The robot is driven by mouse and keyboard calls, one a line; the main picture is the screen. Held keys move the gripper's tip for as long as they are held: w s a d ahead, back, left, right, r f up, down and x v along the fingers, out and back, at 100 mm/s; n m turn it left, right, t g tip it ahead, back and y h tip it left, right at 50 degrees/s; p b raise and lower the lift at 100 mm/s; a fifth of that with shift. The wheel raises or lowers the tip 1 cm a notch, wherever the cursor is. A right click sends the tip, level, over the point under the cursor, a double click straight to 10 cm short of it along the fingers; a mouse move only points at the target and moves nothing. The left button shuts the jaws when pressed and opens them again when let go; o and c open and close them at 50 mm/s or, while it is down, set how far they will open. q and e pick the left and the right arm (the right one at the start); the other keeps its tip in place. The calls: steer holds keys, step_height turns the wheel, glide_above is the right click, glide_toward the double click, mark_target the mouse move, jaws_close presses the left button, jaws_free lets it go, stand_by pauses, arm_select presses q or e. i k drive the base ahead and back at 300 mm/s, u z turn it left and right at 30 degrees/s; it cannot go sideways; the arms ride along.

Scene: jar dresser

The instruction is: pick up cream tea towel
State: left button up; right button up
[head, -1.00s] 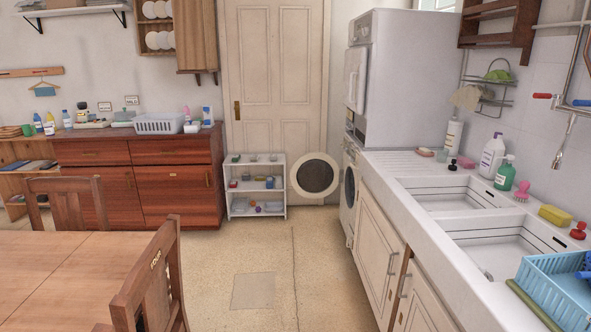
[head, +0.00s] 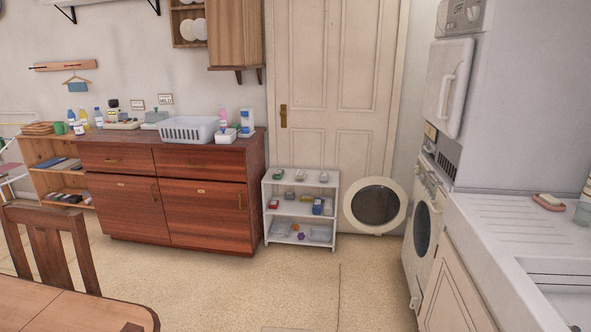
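I cannot make out a cream tea towel in the head view now. Folded dark cloth-like items (head: 62,164) lie on a shelf of the low wooden unit at the left, too small to tell apart. A small blue cloth (head: 78,88) hangs on a hanger on the wall. Neither of my grippers is in view.
A red-brown dresser (head: 205,210) carries a light grey basket (head: 188,130) and bottles. A small white shelf (head: 266,215) stands beside it. The washing machine's round door (head: 378,205) hangs open. A chair (head: 48,240) and table (head: 75,305) are front left. The middle floor is clear.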

mark_target(300, 175)
steer(key=u, duration=0.05)
steer(key=i, duration=3)
steer(key=z, duration=0.7)
steer(key=i, duration=1.4)
steer(key=z, duration=0.2)
